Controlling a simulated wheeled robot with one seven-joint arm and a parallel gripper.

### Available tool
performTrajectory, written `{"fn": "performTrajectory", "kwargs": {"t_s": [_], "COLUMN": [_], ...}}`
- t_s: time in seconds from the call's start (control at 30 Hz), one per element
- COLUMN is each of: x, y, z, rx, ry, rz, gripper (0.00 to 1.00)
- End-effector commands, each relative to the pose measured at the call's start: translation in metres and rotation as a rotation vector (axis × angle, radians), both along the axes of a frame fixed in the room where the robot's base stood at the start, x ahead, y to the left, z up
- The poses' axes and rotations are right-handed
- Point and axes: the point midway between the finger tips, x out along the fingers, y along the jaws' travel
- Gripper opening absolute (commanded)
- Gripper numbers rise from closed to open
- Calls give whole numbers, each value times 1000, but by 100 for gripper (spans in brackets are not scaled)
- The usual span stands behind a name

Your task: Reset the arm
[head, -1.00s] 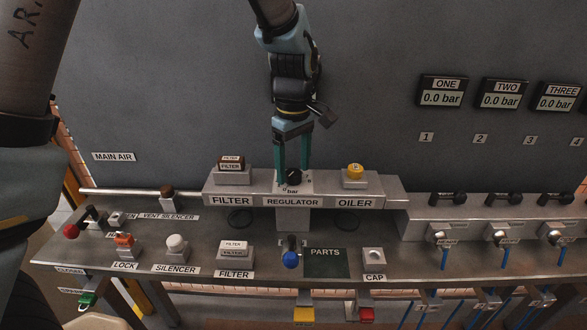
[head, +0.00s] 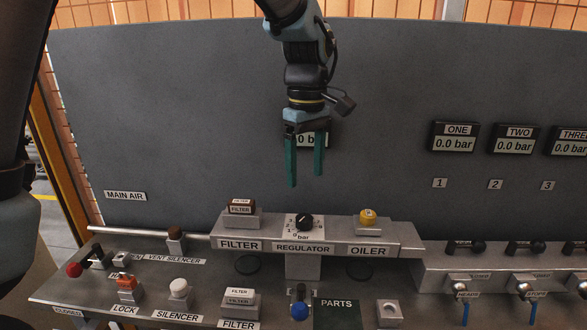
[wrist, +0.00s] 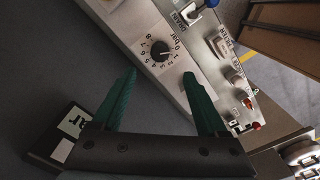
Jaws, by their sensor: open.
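My gripper (head: 305,182) hangs above the regulator in the head view, its two green fingers apart and empty, pointing down. The regulator knob (head: 304,222) is black and sits on a white dial plate on the grey manifold (head: 268,236). A clear gap lies between the fingertips and the knob. In the wrist view the knob (wrist: 160,54) and its numbered dial show beyond my open fingers (wrist: 158,98), with nothing between them. A gauge on the panel is partly hidden behind my gripper in the head view.
The FILTER block (head: 241,211) and the yellow-topped OILER (head: 368,217) flank the knob. Gauge displays (head: 455,138) are on the grey panel (head: 200,100) behind. A blue-ended lever (head: 299,308), a white silencer (head: 179,288) and valves stand in front. The space around my gripper is free.

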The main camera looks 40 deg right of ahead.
Motion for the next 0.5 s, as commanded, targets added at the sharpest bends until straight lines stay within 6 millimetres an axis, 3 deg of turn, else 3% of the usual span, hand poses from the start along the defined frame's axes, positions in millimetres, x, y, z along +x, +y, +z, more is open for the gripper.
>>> {"fn": "performTrajectory", "kwargs": {"t_s": [0.3,0.37,0.5], "x": [8,20,65], "y": [8,20,74], "z": [-2,-5,-17], "rx": [-2,-6,-19], "ry": [0,-1,-8], "rz": [2,1,-14], "gripper": [76,76,76]}}
